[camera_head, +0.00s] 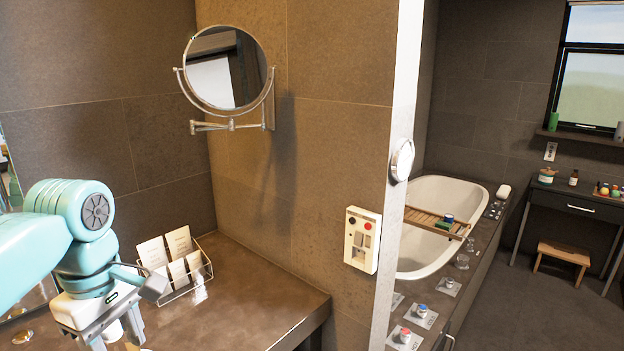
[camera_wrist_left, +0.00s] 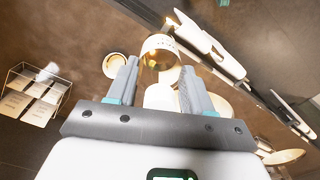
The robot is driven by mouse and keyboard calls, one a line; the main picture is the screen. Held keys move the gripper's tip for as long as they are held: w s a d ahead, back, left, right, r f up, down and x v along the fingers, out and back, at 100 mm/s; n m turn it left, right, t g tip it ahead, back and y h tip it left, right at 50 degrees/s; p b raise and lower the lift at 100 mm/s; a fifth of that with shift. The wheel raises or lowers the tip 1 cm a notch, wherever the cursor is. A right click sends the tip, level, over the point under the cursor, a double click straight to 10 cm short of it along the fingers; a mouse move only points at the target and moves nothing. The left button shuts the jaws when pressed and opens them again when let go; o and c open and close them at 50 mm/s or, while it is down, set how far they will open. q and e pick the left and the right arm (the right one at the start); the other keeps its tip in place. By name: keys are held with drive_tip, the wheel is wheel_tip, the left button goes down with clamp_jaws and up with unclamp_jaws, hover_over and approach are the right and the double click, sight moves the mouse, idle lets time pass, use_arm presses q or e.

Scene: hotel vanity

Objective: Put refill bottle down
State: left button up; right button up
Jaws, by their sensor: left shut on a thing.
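My left gripper (camera_head: 120,338) is low at the left of the head view, over the dark vanity counter (camera_head: 245,285). In the left wrist view the two fingers of the gripper (camera_wrist_left: 158,88) are closed on the refill bottle (camera_wrist_left: 160,52), one on each side. The bottle is amber with a pale part between the fingers. Its far end points away from the wrist. My right gripper is in neither view.
A wire rack of cards (camera_head: 176,262) stands on the counter right of my left gripper, against the wall. A round pale item (camera_wrist_left: 116,66) lies left of the bottle. The front right counter is clear. A round mirror (camera_head: 225,68) hangs above.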

use_arm(q)
drive_tip(key=w+d+f+m, duration=0.1)
drive_tip(key=d+f+m, duration=0.2)
drive_tip(key=f+m, duration=0.4)
drive_tip(key=w+d+f+m, duration=0.2)
drive_tip(key=d+f+m, duration=0.2)
drive_tip(key=f, duration=1.3)
drive_tip(key=m, duration=0.3)
drive_tip(key=shift+w+d+f, duration=0.2)
drive_tip(key=shift+w, duration=0.05)
drive_tip(key=shift+r, duration=0.1)
